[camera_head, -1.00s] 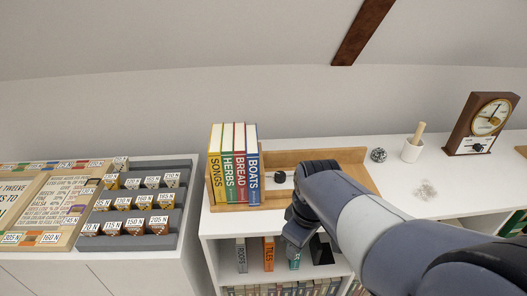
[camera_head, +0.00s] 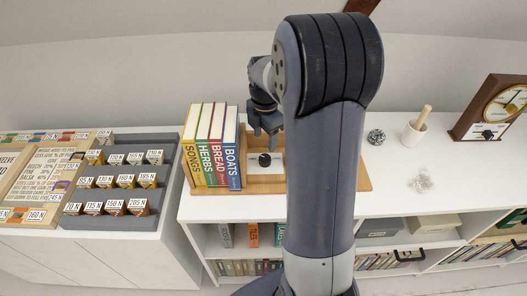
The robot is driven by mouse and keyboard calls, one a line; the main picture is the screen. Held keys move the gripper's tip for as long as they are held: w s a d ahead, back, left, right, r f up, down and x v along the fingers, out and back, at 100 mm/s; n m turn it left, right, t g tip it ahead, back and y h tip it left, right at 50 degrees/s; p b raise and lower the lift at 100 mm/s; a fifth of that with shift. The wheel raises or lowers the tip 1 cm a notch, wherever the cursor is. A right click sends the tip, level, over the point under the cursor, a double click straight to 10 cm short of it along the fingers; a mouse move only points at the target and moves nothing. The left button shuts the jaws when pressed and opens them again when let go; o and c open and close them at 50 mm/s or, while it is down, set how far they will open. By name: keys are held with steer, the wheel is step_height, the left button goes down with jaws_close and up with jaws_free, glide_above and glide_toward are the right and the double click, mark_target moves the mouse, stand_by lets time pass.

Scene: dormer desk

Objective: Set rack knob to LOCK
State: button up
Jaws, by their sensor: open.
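The rack (camera_head: 330,183) is a wooden book rack on the white shelf top. Its black knob (camera_head: 264,159) sits on a pale plate just right of the books. The LOCK marking is too small to read, so I cannot tell the knob's setting. Several books, titled SONGS, HERBS, BREAD and BOATS (camera_head: 232,165), stand upright at the rack's left end. My gripper (camera_head: 268,130) is open and empty, pointing down above and behind the knob, apart from it. My arm hides the middle of the rack.
A dark speckled ball (camera_head: 375,137), a white mortar with pestle (camera_head: 413,134) and a brown clock (camera_head: 495,108) stand to the right. At left, a grey stepped stand (camera_head: 125,190) holds several labelled blocks. A pale scribble-like patch (camera_head: 422,181) lies on the shelf top.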

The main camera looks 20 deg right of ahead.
mark_target(265, 157)
step_height(265, 157, down, 8)
steer(key=shift+c, duration=0.2)
steer(key=c, duration=1)
steer(key=shift+o, duration=0.2)
steer(key=m+b, duration=0.1)
steer(key=m, duration=1.2)
steer(key=shift+m, duration=0.3)
stand_by(0.4)
